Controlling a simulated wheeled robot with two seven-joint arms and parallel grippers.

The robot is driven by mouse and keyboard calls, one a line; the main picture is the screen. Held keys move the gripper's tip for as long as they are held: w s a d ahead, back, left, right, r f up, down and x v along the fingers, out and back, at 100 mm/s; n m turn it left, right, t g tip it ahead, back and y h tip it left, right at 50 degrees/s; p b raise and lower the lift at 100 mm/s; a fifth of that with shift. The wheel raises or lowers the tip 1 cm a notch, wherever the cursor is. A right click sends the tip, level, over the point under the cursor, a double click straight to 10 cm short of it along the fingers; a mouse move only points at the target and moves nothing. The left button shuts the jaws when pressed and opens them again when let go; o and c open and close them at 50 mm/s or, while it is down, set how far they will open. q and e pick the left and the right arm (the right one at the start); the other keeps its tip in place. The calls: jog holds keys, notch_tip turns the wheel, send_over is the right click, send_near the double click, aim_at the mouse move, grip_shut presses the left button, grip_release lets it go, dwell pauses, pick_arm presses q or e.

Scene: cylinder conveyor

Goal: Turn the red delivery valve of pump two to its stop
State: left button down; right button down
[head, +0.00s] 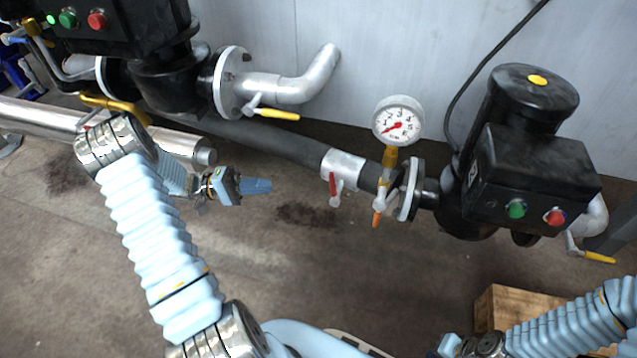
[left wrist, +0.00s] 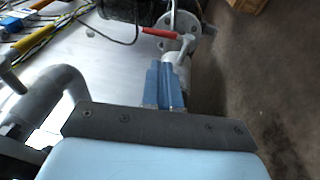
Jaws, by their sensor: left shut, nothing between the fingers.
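A pressure gauge (head: 398,121) stands above the pipe right of the red lever. An orange-tipped lever (head: 377,217) hangs beside the flange (head: 411,190). Another pump (head: 165,75) with a yellow-handled lever (head: 278,114) is at upper left. A wooden crate (head: 505,308) stands at lower right. The floor below the pipe is open.

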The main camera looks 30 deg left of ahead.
aim_at(333, 190)
pick_arm(q)
jog(key=x, duration=1.3)
jog(key=shift+w+d+r, duration=0.2)
jog(key=shift+w+d, duration=0.05)
jog(key=shift+d, duration=0.05)
jog(key=shift+d, duration=0.1)
